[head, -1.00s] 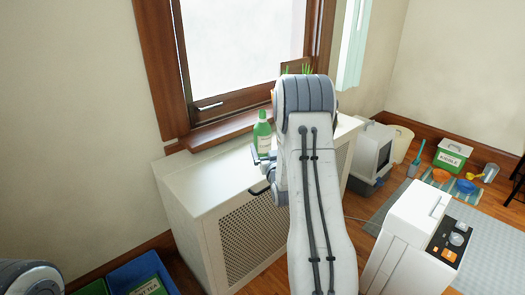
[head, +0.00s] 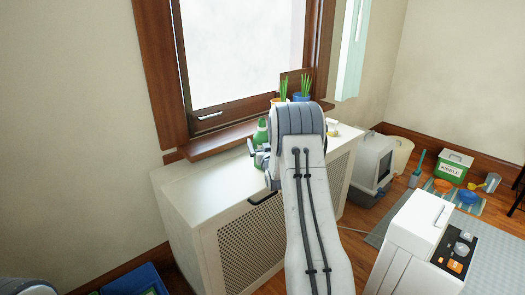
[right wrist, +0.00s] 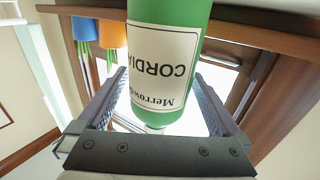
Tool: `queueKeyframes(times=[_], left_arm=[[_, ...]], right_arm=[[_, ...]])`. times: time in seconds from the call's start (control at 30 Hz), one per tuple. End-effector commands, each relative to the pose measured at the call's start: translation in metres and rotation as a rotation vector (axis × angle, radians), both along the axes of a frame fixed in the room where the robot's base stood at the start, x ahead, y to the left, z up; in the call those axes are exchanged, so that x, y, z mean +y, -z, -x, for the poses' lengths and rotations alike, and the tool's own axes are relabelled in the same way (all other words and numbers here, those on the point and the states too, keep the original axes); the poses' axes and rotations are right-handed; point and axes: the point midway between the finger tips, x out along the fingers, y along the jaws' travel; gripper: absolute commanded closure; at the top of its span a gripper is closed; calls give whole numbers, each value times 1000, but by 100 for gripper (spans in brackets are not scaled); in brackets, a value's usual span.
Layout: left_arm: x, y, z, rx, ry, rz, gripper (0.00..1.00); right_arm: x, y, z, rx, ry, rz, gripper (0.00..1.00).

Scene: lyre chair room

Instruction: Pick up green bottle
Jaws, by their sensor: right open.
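The green bottle (head: 261,131) stands on the white radiator cover near the window sill, partly hidden behind my right arm in the head view. In the right wrist view the bottle (right wrist: 165,110) appears upside down, with a white label reading "CORDIA…". My right gripper (head: 262,157) is at the bottle, mostly hidden by its own arm in the head view. In the right wrist view the right gripper (right wrist: 161,78) is open, with one finger on each side of the bottle. My left gripper is out of view.
The radiator cover (head: 195,185) has bare room left of the bottle. Potted plants in an orange pot and a blue pot (head: 302,97) stand behind at the window (head: 245,50). A white appliance (head: 415,230) stands on the floor at right.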

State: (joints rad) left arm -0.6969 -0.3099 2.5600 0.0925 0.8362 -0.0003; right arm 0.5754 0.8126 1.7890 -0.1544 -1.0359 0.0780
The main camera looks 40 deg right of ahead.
Motion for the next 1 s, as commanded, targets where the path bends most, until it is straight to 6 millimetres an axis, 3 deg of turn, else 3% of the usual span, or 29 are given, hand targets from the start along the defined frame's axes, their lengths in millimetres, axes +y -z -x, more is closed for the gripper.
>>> queueKeyframes(times=[0.07,0.1,0.27,0.3,0.67,0.9,1.0], left_arm=[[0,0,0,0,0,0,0],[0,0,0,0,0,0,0],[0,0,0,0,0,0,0],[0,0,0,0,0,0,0],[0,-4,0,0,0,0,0],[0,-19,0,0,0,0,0],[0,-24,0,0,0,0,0]], right_arm=[[0,0,0,0,0,0,0],[0,0,0,0,0,0,8],[0,0,0,0,0,0,69],[0,-1,0,-1,0,0,76],[0,-9,0,-2,0,1,76],[0,-47,0,-3,0,3,76],[-11,-57,20,-1,6,0,76]])
